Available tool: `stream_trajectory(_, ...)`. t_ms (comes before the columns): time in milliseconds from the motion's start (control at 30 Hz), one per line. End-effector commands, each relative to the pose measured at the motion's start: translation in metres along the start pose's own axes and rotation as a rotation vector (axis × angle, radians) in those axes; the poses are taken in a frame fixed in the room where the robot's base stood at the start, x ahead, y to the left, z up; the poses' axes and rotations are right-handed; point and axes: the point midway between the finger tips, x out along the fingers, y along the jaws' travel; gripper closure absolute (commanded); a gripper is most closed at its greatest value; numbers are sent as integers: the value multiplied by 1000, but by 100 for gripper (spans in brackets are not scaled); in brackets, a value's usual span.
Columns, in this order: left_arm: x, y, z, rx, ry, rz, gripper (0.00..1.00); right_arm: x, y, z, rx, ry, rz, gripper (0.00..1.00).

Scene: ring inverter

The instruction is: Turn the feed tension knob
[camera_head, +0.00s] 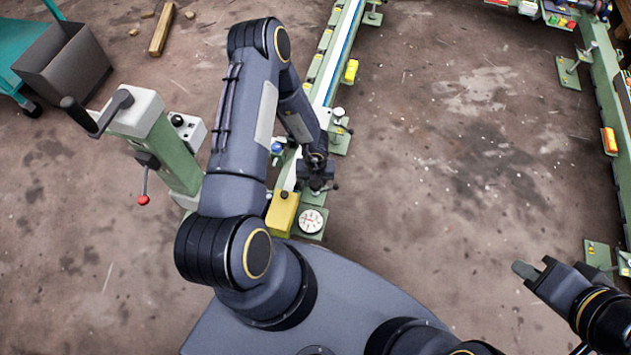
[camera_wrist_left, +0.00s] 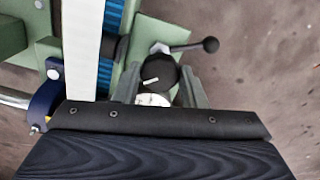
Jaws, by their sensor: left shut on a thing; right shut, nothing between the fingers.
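The feed tension knob appears to be the black round knob with a white pointer line (camera_wrist_left: 158,77) in the left wrist view. A white dial face (camera_wrist_left: 152,99) shows partly below it. My left gripper (camera_wrist_left: 160,84) has one finger on each side of the knob and is shut on it. In the head view my left gripper (camera_head: 318,178) is at the near end of the green rail (camera_head: 334,70), and the knob is hidden there behind gripper and arm. My right gripper (camera_head: 530,271) is shut and empty over the floor at the lower right.
A lever with a black ball (camera_wrist_left: 210,45) sticks out close to the knob. A yellow box (camera_head: 281,213) and a round gauge (camera_head: 311,221) sit at the rail's near end. A green crank post (camera_head: 165,145) stands left. The floor between the rails is mostly clear.

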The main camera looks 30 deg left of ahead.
Motion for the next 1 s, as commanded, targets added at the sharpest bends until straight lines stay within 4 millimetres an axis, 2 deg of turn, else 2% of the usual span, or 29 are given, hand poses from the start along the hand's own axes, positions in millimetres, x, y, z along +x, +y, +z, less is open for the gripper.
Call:
stream_trajectory(400,0,0,-1,-196,1,1,85,7,3,3,0,0,0,100)
stream_trajectory(967,0,0,-1,-225,2,1,85,7,3,4,0,0,0,100)
stream_trajectory(1000,0,0,-1,-225,2,1,60,7,3,4,0,0,0,100)
